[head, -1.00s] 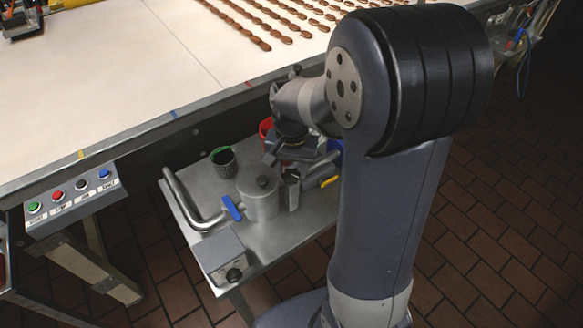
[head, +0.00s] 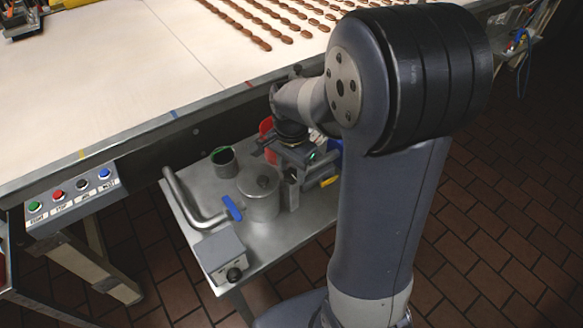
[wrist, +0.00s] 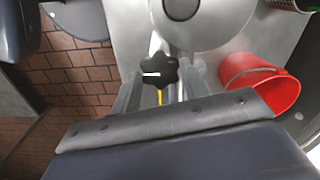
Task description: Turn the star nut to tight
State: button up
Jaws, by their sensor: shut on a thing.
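The star nut (wrist: 158,70) is a black lobed knob with a white mark, seen in the wrist view just below the round silver vessel. The two fingers of my gripper (wrist: 161,80) stand on either side of it, shut on it. The white mark lies roughly level across the nut. In the head view my gripper (head: 292,172) is low over the cart, beside the silver vessel (head: 258,200). There the nut is hidden behind my gripper and arm.
A steel cart (head: 205,180) bears a green-lined cup (head: 223,160), a bent pipe with a blue valve handle (head: 232,207) and a grey box with a black knob (head: 222,255). A red bucket (wrist: 262,85) stands close to my gripper. The conveyor edge (head: 150,133) runs above the cart.

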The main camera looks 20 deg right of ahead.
aim_at(292, 174)
jog(key=shift+w+r, duration=0.1)
jog(key=o, duration=1)
jog(key=shift+c, duration=0.2)
notch_tip(292, 174, up, 11)
jog(key=shift+f, duration=0.2)
notch_tip(292, 174, down, 11)
jog(key=shift+r, duration=0.15)
jog(key=shift+n, duration=0.3)
